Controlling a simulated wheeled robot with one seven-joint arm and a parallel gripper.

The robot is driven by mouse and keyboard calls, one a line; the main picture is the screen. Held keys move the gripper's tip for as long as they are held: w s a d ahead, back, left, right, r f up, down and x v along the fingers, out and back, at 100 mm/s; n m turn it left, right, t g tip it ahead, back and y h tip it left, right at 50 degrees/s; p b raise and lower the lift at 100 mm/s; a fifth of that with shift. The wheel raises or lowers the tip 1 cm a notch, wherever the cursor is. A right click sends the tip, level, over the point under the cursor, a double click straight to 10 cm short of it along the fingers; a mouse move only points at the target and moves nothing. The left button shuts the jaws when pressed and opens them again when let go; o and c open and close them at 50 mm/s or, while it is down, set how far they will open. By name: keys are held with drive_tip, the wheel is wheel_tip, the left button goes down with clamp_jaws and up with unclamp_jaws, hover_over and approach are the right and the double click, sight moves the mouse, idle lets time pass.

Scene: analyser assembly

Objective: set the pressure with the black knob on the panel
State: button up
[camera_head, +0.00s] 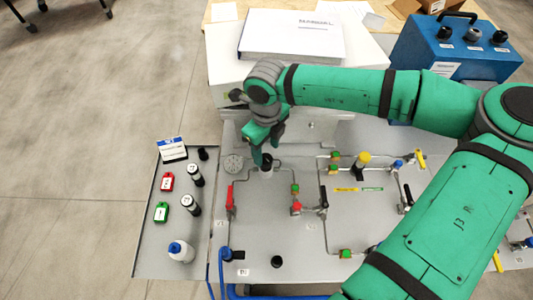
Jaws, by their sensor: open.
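The grey panel (262,228) carries a black knob (267,161) with a pale collar, beside a round disc-like gauge (233,164). A second black round knob-like part (277,262) stands near the panel's front edge. My gripper (262,157) points down at the black knob beside the gauge, at the end of the green arm. Its jaws are open. A finger is at the knob's upper left and partly covers it. I cannot tell whether they touch.
A red valve handle (231,200), pipes and a yellow knob (362,160) stand on the panel. A side tray (150,255) holds tags and bottles. A white box (225,70) and a blue case (440,50) stand behind.

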sight(267, 159)
wheel_tip(267, 159, up, 7)
idle(0.3)
drive_tip(key=shift+f, duration=0.1)
idle(0.4)
